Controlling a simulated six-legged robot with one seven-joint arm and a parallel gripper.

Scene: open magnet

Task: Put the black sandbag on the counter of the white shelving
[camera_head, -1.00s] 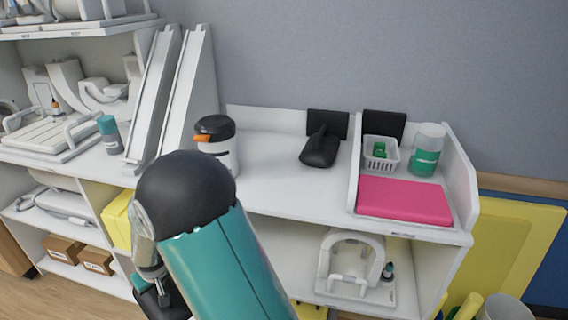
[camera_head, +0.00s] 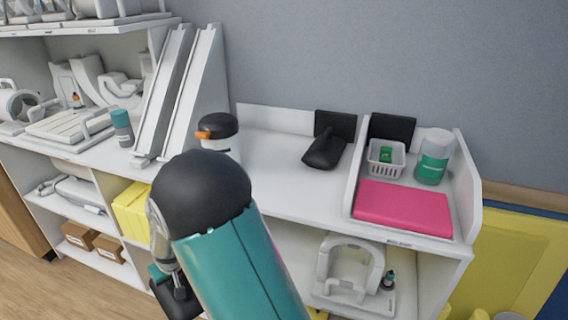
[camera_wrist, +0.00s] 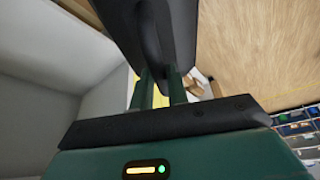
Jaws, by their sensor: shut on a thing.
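My gripper (camera_wrist: 161,80) in the wrist view is shut on a black sandbag (camera_wrist: 182,30), with its two green fingers at the raised ridge of the bag. The bag fills the top middle of that view. In the head view my gripper is low at the left, mostly hidden behind my own arm, and the held bag cannot be told clearly there. Another black, bag-like thing (camera_head: 325,150) lies at the back of this counter.
White ramps (camera_head: 180,95) stand left. Free counter lies between bottle and pad.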

